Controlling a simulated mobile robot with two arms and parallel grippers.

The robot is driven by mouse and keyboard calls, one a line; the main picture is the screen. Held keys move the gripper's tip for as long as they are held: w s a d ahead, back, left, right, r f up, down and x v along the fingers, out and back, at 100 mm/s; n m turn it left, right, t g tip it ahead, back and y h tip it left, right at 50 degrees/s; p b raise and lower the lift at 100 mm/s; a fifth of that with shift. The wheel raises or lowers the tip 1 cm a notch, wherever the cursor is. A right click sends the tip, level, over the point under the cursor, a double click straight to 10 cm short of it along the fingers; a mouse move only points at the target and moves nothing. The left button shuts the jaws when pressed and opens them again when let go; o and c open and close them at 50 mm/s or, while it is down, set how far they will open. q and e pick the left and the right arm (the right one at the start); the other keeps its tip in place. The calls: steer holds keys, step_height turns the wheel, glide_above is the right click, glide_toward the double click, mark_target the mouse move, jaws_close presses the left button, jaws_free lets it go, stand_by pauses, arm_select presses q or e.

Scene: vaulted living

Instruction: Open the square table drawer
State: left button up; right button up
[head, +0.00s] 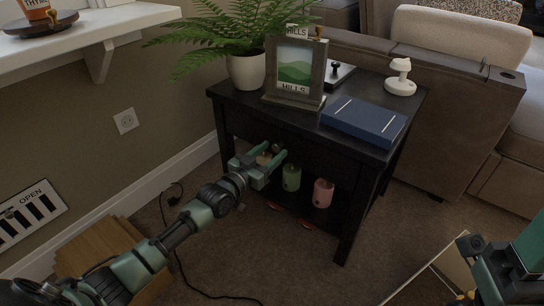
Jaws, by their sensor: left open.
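The square table (405,120) is dark, nearly black, and stands in the middle of the view. Its drawer front (310,152) is a dark panel under the top and looks shut. A handle is hard to make out in the dark. My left gripper (275,160) reaches in from the left, open, with its fingers close to the lower left of the drawer front. I cannot tell whether it touches the drawer. My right gripper (468,272) is low at the right edge, away from the table, and its jaws are unclear.
On the table stand a potted fern (247,72), a picture frame (294,72), a blue box (364,121) and a white lamp-like item (401,78). Green (291,178) and pink (323,193) candles sit on the lower shelf. A sofa (450,120) is close at right.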

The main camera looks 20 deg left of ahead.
arm_select(q)
steer(key=shift+w+d, duration=0.1)
steer(key=shift+w, duration=0.2)
jaws_close()
stand_by(1.3)
